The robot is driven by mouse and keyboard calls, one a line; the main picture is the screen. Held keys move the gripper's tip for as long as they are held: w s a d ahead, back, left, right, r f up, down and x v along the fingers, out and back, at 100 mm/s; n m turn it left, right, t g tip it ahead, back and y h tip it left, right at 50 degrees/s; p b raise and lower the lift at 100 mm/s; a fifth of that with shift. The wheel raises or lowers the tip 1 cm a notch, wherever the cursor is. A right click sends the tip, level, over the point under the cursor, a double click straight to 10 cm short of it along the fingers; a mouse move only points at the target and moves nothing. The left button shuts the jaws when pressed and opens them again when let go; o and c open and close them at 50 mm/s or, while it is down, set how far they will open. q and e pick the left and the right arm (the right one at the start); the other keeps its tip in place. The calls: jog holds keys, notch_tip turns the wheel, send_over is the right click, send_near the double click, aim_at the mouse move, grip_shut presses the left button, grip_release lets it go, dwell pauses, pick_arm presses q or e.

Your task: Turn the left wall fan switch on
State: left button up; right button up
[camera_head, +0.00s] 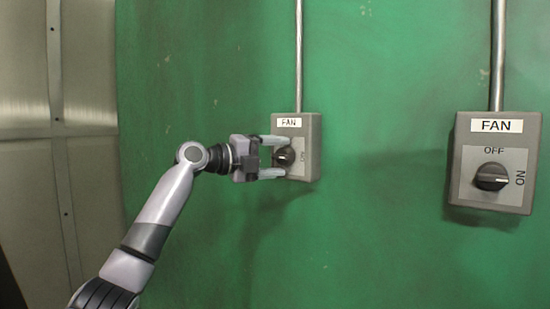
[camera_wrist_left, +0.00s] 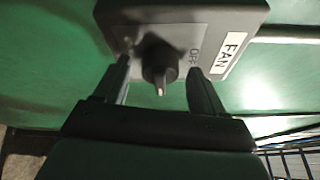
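The left wall fan switch is a grey box (camera_head: 311,135) with a FAN label, on the green wall. Its dark round knob (camera_head: 287,156) is partly hidden by my gripper in the head view. My left gripper (camera_head: 279,156) is at the box, with one finger above and one below the knob. In the left wrist view the knob (camera_wrist_left: 158,62) stands between the two separated fingers (camera_wrist_left: 160,85), with gaps on both sides. OFF shows beside the knob there. A pale mark shows on the knob; I cannot tell which label it points to. My right gripper is not in view.
A second grey FAN switch (camera_head: 464,165) hangs at the right, its knob's white mark pointing right towards ON. Metal conduits (camera_head: 299,60) run up from both boxes. A pale panelled wall (camera_head: 82,75) stands at the left. The green wall between the switches is clear.

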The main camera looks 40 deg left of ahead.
pick_arm(q)
jog(key=b+v, duration=0.1)
jog(key=v, duration=0.6)
jog(key=shift+b, duration=0.3)
dwell(0.4)
